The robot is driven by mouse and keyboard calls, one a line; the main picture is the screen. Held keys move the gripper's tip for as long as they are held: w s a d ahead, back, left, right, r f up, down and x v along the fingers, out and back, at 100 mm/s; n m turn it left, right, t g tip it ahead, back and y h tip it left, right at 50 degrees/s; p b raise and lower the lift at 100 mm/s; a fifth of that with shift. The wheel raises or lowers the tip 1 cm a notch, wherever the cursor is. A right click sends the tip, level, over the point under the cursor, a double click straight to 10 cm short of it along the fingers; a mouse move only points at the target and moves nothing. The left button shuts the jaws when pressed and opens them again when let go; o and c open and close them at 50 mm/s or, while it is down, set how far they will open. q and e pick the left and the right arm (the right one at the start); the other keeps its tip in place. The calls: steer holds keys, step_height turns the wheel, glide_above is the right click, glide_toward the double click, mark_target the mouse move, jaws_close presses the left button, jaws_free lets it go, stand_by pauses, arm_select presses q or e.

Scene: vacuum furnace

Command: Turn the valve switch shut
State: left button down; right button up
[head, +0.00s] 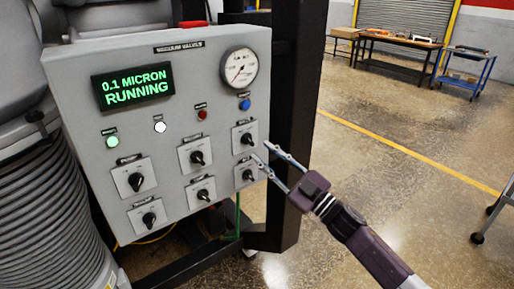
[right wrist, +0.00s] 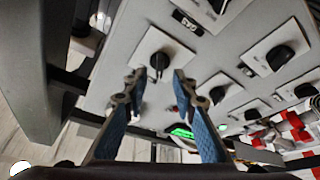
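A grey valve panel (head: 185,62) carries several black rotary valve switches on white plates, in two rows. The upper right switch (head: 247,138) and lower right switch (head: 248,175) are closest to my right gripper (head: 263,151). That gripper is open and empty, just in front of the panel's right edge. In the right wrist view one black switch (right wrist: 160,62) shows between and just beyond the open fingertips (right wrist: 158,80). No contact is visible, and I cannot tell for sure which switch it is. My left gripper is not in view.
The panel has a green-lit display (head: 133,88) reading "0.1 MICRON RUNNING", a round gauge (head: 239,68) and small lamps. A dark post (head: 298,100) stands right behind it. A ribbed grey hose (head: 45,190) is at left. Floor at right is open, with a workbench (head: 398,40) far back.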

steer(key=v, duration=0.8)
steer(key=shift+w, duration=0.1)
steer(key=d+f+m+h, duration=0.3)
steer(key=d+f+h, duration=0.1)
steer(key=f, duration=0.7)
steer(key=d+f+m+h, duration=0.3)
steer(key=f, duration=0.8)
steer(key=d+f+m+h, duration=0.3)
steer(key=d+f+h, duration=0.1)
steer(key=f, duration=0.7)
steer(key=s+d+f+m+g+h, duration=0.1)
steer(key=s+d+f+g+h, duration=0.1)
steer(key=s+f, duration=0.7)
steer(key=s+d+f+m+g+h, duration=0.25)
steer(key=s+f, duration=0.45)
steer(key=f, duration=0.5)
steer(key=s+f+g, duration=0.3)
steer(key=s+f, duration=0.2)
steer(key=s, duration=0.8)
steer(key=s+f+m+g, duration=0.1)
steer(key=s+f+g, duration=0.2)
steer(key=s, duration=1)
steer(key=s+f+g, duration=0.3)
steer(key=s+f, duration=0.6)
steer(key=s, duration=0.4)
steer(key=shift+s+a+h, duration=0.15)
steer(key=shift+a+h, duration=0.2)
steer(key=shift+a, duration=0.1)
